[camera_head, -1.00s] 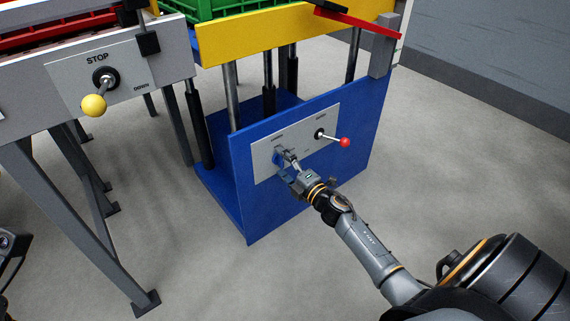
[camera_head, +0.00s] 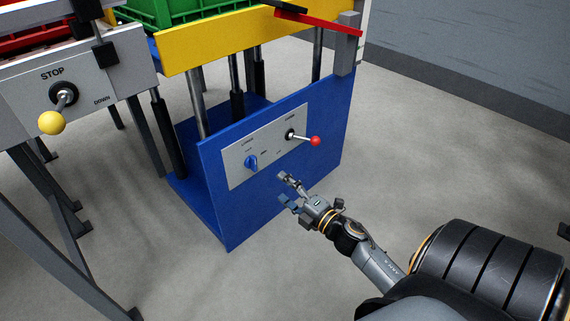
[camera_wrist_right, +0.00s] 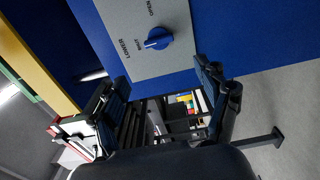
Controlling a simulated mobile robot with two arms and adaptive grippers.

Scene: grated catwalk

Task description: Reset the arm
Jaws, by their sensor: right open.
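My right gripper (camera_head: 286,191) is open and empty in the head view, below and to the right of a blue rotary knob (camera_head: 251,162). The knob sits on a grey control plate (camera_head: 238,176) on the blue lift panel (camera_head: 325,160), and the fingers are apart from it. In the right wrist view the two fingers of the right gripper (camera_wrist_right: 165,95) are spread wide, with the knob (camera_wrist_right: 158,38) beyond them, near the labels LOWER and OPEN. My left gripper is not clearly in view.
A red-tipped lever (camera_head: 315,141) sticks out of the same plate. A yellow-knobbed lever (camera_head: 52,122) under STOP is on the frame at left. A green crate (camera_head: 185,10) rests above the yellow beam (camera_head: 225,40). Grey floor (camera_head: 430,150) lies open at right.

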